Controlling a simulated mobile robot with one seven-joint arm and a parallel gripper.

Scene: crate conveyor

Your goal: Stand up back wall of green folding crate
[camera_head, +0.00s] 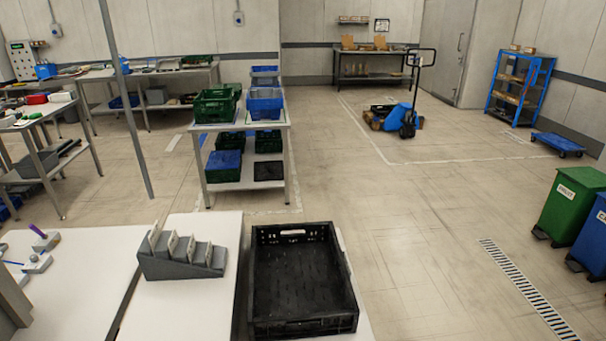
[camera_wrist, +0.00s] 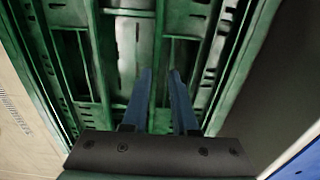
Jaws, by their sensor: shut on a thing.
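The green folding crate (camera_wrist: 185,22) fills most of the wrist view, seen very close, with its slotted and ribbed green panels. My gripper (camera_wrist: 161,74) reaches into it from the bottom of the wrist view. Its two blue fingers stand on either side of a narrow green rib and are shut on part of the crate. Which wall the rib belongs to, and how far that wall is tilted, I cannot tell. My gripper does not show in the head view, and I cannot match the held crate to any crate there.
In the head view, a black crate (camera_head: 257,290) stands on the near white table beside a grey stepped holder (camera_head: 182,263). A rack behind holds a green crate (camera_head: 216,105) and a blue crate (camera_head: 265,105). Green (camera_head: 572,208) and blue bins stand at right. The middle floor is clear.

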